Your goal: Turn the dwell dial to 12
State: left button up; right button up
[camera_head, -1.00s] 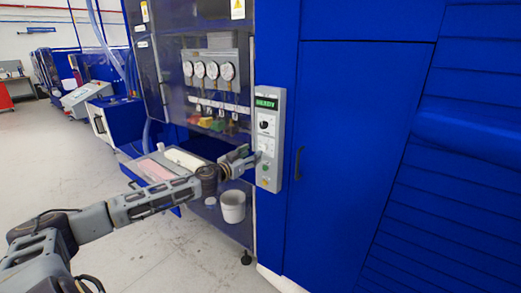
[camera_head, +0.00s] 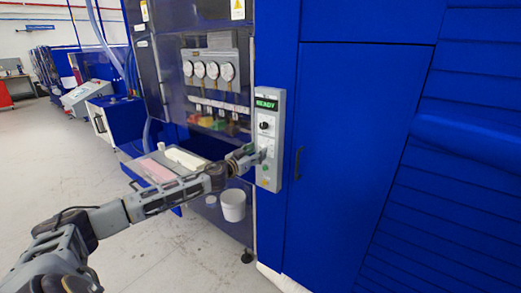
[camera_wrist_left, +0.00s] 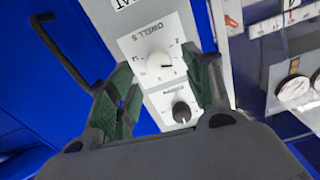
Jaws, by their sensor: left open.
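The grey control panel (camera_head: 272,183) is fixed to the blue machine, and its green display (camera_head: 266,104) reads READY. In the left wrist view the dwell dial (camera_wrist_left: 158,62) is a pale knob on a white plate marked DWELL S. Its pointer direction and setting are too small to read surely. My left gripper (camera_wrist_left: 163,85) is open, its two dark green fingers on either side of the dial area and apart from the knob. In the head view the left gripper (camera_head: 260,156) is in front of the panel and hides part of it. My right gripper is not in view.
A second dial with a black knob (camera_wrist_left: 181,112) sits beside the dwell dial; it also shows in the head view (camera_head: 264,125). A black door handle (camera_head: 297,162) is right of the panel. Gauges (camera_head: 212,71) are to its left. A white bucket (camera_head: 233,206) stands below.

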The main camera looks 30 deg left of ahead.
aim_at(262, 148)
pick_arm(q)
jog(key=shift+w, duration=0.4)
jog(key=shift+w+d+p, duration=0.1)
jog(key=shift+w+p, duration=0.35)
jog(key=shift+w, duration=0.35)
jog(key=shift+w+d, duration=0.1)
jog(key=shift+w, duration=0.3)
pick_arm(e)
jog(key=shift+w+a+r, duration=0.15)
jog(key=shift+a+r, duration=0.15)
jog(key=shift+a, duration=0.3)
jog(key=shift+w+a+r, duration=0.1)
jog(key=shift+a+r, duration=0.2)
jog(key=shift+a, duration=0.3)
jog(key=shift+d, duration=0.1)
pick_arm(q)
jog(key=c, duration=1)
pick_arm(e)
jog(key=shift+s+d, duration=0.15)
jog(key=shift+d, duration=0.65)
